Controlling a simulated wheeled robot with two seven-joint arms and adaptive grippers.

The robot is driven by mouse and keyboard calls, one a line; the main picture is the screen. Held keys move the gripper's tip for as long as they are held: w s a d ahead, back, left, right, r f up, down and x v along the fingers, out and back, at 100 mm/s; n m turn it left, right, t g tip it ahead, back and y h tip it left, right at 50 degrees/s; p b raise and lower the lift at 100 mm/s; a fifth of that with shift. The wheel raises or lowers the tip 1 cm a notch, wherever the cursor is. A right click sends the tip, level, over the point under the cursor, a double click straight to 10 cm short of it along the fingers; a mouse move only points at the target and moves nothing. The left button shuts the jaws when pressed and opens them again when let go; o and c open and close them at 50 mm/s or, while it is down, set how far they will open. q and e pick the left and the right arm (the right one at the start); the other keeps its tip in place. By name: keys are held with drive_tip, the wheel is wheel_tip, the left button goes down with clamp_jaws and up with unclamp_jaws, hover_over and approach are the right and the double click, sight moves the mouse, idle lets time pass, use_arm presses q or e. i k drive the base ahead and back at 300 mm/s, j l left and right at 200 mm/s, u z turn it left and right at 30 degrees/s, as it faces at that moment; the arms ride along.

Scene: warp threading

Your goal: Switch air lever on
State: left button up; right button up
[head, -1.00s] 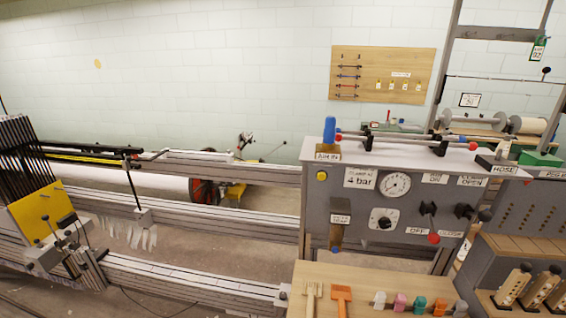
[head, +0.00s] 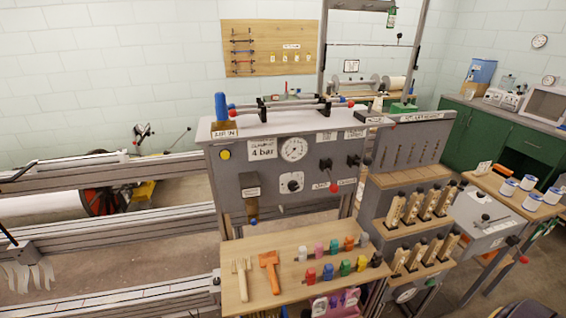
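A grey control panel (head: 274,163) stands at the centre. A black lever with a red knob (head: 335,188) hangs down from its pivot, with the knob by the OFF label (head: 320,186). A second black lever (head: 354,161) is to its right, above the CLOSE label (head: 346,182). A blue upright handle (head: 221,105) rises at the panel's top left, by the AIR IN label (head: 225,133). A round gauge (head: 294,149) sits beside the 4 bar label.
A wooden shelf (head: 255,297) below the panel holds brushes and several coloured pegs. Grey racks (head: 385,209) with wooden-handled tools stand right of it. Loom beams (head: 110,226) run along the left. A green cabinet (head: 470,135) is at the back right.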

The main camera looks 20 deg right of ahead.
sight(334, 189)
drive_tip(key=z, duration=1.25)
